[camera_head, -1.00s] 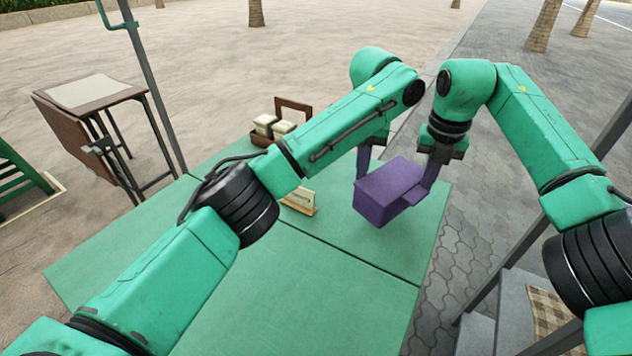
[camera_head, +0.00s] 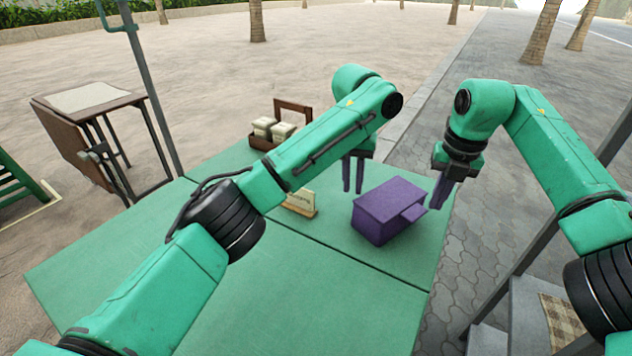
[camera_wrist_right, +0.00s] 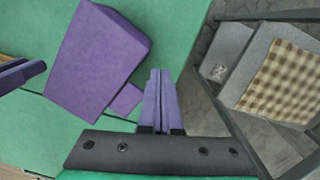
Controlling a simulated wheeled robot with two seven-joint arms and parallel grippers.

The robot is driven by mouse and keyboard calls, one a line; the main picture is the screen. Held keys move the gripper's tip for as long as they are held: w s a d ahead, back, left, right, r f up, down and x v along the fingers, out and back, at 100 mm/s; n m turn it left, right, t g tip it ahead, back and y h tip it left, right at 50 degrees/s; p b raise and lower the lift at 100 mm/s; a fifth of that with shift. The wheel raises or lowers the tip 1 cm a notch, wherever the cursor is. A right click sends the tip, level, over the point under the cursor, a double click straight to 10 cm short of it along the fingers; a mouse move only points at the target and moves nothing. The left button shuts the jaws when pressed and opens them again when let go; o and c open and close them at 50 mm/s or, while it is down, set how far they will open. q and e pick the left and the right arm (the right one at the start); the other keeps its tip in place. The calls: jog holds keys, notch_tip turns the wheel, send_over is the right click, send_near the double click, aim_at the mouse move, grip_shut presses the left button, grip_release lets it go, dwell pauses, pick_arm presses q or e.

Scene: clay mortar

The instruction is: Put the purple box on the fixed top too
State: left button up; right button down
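The purple box (camera_head: 385,212) sits on the green tabletop, near its right edge, with a small purple ledge sticking out on its right side. Its large purple face also shows in the right wrist view (camera_wrist_right: 98,60). My left gripper (camera_head: 353,176) hangs behind the box's left side, its purple fingers close together and holding nothing. My right gripper (camera_head: 440,191) is just right of the box, apart from it. In the right wrist view its fingers (camera_wrist_right: 160,98) are side by side, with nothing between them. A finger of the left gripper shows at that view's left edge.
The green table (camera_head: 300,290) has a seam across it and free room in front. A small sign (camera_head: 301,202) and a wooden caddy with pale blocks (camera_head: 273,130) stand left of the box. A grey post (camera_head: 150,85) rises at the table's back left. A checkered cloth (camera_wrist_right: 283,80) lies lower right.

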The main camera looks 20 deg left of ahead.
pick_arm(q)
jog(key=shift+a, duration=0.15)
pick_arm(e)
jog(key=shift+d, duration=0.2)
jog(key=c, duration=1.1)
grip_release()
pick_arm(q)
notch_tip(320, 180, up, 12)
jog(key=shift+s+a, duration=0.3)
jog(key=shift+s, duration=0.1)
pick_arm(e)
jog(key=shift+s+d+r, duration=0.1)
jog(key=shift+s+r, duration=0.05)
jog(key=shift+r, duration=1.85)
jog(key=shift+s+d+r, duration=0.1)
jog(key=shift+s+r, duration=0.1)
jog(key=shift+r, duration=1.75)
jog(key=shift+s+d+r, duration=0.1)
jog(key=shift+s+r, duration=0.05)
jog(key=shift+r, duration=1.85)
pick_arm(q)
jog(key=shift+f, duration=0.1)
